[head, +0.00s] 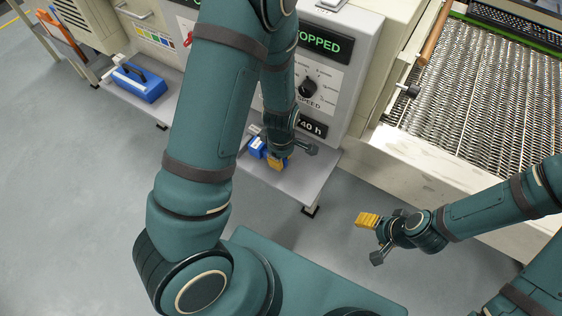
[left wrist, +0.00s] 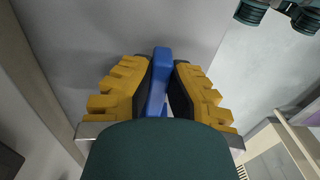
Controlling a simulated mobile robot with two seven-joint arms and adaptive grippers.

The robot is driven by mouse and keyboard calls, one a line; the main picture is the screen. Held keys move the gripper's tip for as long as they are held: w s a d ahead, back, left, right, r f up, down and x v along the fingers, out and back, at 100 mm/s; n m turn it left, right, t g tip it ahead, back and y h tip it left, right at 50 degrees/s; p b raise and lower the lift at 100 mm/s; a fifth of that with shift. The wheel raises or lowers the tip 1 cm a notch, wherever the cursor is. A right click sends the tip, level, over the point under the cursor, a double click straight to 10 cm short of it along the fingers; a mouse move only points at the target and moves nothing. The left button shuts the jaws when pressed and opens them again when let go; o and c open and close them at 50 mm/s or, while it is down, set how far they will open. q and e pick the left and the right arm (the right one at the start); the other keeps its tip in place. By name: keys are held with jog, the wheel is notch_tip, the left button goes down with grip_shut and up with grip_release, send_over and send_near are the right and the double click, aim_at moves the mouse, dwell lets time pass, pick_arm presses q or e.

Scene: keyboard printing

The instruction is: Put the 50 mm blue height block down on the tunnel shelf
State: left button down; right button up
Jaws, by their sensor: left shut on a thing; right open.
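The blue height block (left wrist: 161,70) is upright between the two yellow-padded fingers of my left gripper (left wrist: 160,95) in the left wrist view, and the gripper is shut on it. In the head view this gripper (head: 274,161) is low over the grey tunnel shelf (head: 300,182), below the control panel, with blue (head: 257,147) beside its yellow pads. The shelf's grey surface also shows in the left wrist view (left wrist: 95,30). I cannot tell whether the block touches the shelf. My right gripper (head: 367,220) is open and empty, clear of the shelf, at the lower right.
The control panel (head: 322,75), with a dark knob and a STOPPED display, rises behind the shelf. A metal mesh conveyor (head: 480,95) is at right. My left arm hides part of the shelf.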

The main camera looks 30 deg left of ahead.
pick_arm(q)
jog(key=shift+f, duration=0.7)
jog(key=c, duration=1.1)
grip_release()
jog(key=shift+f, duration=0.15)
jog(key=shift+c, duration=0.2)
notch_tip(320, 180, up, 12)
jog(key=p, duration=0.5)
jog(key=s+d+f+m, duration=0.1)
jog(key=f+m, duration=0.1)
jog(key=s+d+f+m+h, duration=0.1)
jog(key=f+m, duration=0.2)
jog(key=s+d+f+m, duration=0.1)
jog(key=d+f+m, duration=0.1)
jog(key=m, duration=0.1)
jog(key=shift+s+f, duration=0.2)
jog(key=shift+s, duration=0.15)
jog(key=s+d+f+m+h, duration=0.1)
jog(key=d+m, duration=0.1)
jog(key=d+f+m, duration=0.1)
jog(key=d+m, duration=0.1)
jog(key=s+d+m+t+h, duration=0.1)
jog(key=d+m, duration=0.1)
jog(key=shift+s+f+m+h, duration=0.3)
jog(key=shift+f, duration=0.1)
jog(key=shift+s+d+m+t, duration=0.1)
jog(key=shift+d+m+t, duration=0.2)
jog(key=shift+d+m, duration=0.2)
